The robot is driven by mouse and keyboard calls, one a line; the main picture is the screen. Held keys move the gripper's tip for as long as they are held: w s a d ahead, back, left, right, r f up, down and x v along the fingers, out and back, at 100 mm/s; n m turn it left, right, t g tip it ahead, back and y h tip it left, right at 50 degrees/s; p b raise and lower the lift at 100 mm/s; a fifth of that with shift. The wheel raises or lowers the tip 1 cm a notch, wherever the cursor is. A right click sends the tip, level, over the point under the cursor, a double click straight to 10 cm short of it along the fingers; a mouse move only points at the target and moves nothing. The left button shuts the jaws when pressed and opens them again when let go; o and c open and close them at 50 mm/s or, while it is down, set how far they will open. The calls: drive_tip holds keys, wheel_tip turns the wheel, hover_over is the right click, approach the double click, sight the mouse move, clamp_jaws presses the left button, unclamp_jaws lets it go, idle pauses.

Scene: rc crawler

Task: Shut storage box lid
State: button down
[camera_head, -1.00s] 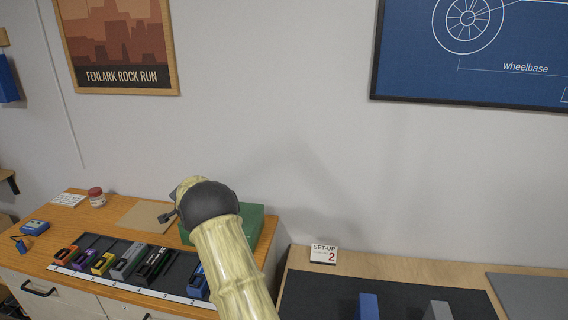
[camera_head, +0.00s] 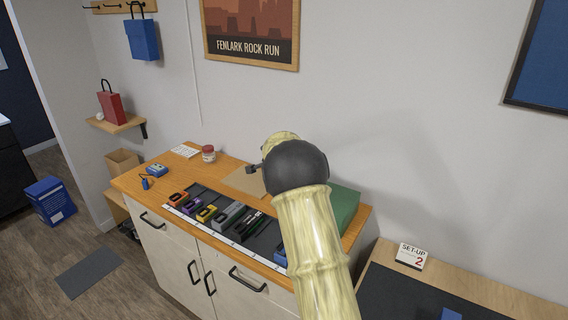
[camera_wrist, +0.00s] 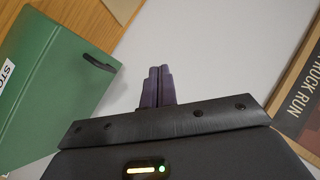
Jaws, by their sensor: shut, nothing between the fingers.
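The green storage box (camera_head: 344,207) stands on the wooden counter by the wall, partly hidden behind my arm in the head view. In the wrist view, the green box (camera_wrist: 55,85) fills the left side. It shows a black handle and a white label cut off after "STO". I cannot tell how far its lid is open. My gripper (camera_wrist: 159,72) is shut and empty, to the right of the box in the wrist view and apart from it, with pale wall behind. In the head view my arm hides the fingers.
The counter (camera_head: 130,184) carries a dark tray with several coloured blocks, a red-lidded jar (camera_head: 208,154) and a small blue device (camera_head: 157,170). A second bench with a set-up card (camera_head: 411,256) stands at right. A blue bin (camera_head: 50,201) stands on the floor at left.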

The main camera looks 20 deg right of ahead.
drive_tip(key=shift+s+a+r, duration=0.3)
drive_tip(key=shift+a+r, duration=0.2)
drive_tip(key=shift+r, duration=0.05)
drive_tip(key=shift+s+a+r, duration=0.25)
drive_tip(key=shift+a+r, duration=0.25)
drive_tip(key=shift+r, duration=0.05)
drive_tip(key=s+a+f+n+g+y, duration=0.1)
drive_tip(key=s+a+f+n+g, duration=0.2)
drive_tip(key=s, duration=1.1)
drive_tip(key=s+a+f+n+g+y, duration=0.1)
drive_tip(key=s+a+f+n+g, duration=0.2)
drive_tip(key=s, duration=1.2)
drive_tip(key=s+a+f+n+g+y, duration=0.1)
drive_tip(key=s+a+f+n+g, duration=0.2)
drive_tip(key=s, duration=1.1)
drive_tip(key=a+n, duration=0.2)
drive_tip(key=n, duration=0.3)
drive_tip(key=shift+s+f+n+y, duration=0.2)
drive_tip(key=shift+n+y, duration=0.1)
drive_tip(key=shift+a, duration=0.1)
